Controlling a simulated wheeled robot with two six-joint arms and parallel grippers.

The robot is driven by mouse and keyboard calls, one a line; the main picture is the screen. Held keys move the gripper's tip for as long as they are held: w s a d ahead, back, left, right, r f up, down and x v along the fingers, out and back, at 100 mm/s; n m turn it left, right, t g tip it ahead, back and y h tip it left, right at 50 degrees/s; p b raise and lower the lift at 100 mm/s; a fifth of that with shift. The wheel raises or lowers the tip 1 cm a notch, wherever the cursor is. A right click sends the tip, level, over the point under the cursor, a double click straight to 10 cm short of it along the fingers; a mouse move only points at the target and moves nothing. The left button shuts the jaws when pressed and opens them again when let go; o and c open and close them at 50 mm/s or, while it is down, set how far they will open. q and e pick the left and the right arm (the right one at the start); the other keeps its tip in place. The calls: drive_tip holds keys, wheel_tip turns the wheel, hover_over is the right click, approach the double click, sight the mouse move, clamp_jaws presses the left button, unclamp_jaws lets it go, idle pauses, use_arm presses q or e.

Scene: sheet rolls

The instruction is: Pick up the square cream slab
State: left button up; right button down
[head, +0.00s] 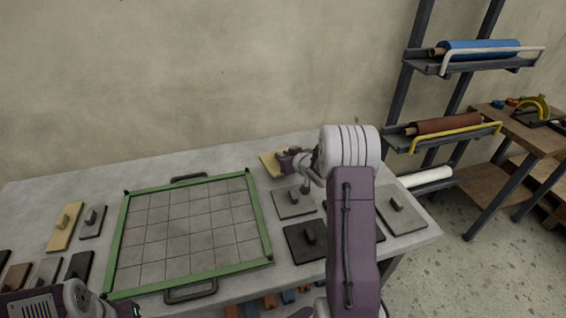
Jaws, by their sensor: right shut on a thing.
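The cream slab (268,165) is at the back of the grey table, just beyond the green-framed grid. My right gripper (286,163) reaches over it from the right and is shut on it. The gripper and wrist hide part of the slab, including its grip knob, so its full outline does not show. I cannot tell whether it rests on the table or is slightly raised. My left arm shows at the lower left corner, but its gripper fingers are not in view.
The green-framed grid (262,223) lies empty mid-table. A longer cream slab (58,238) and several grey, black and brown slabs lie left. Grey slabs (283,206) (411,217) and a black slab (297,247) lie right. A rack with rolls (450,125) stands beyond the table.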

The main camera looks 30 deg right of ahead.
drive_tip(key=s+d+r+p, duration=0.2)
drive_tip(key=s+d+r, duration=0.3)
drive_tip(key=s, duration=0.5)
drive_tip(key=shift+d+r+p, duration=0.3)
drive_tip(key=shift+r, duration=0.5)
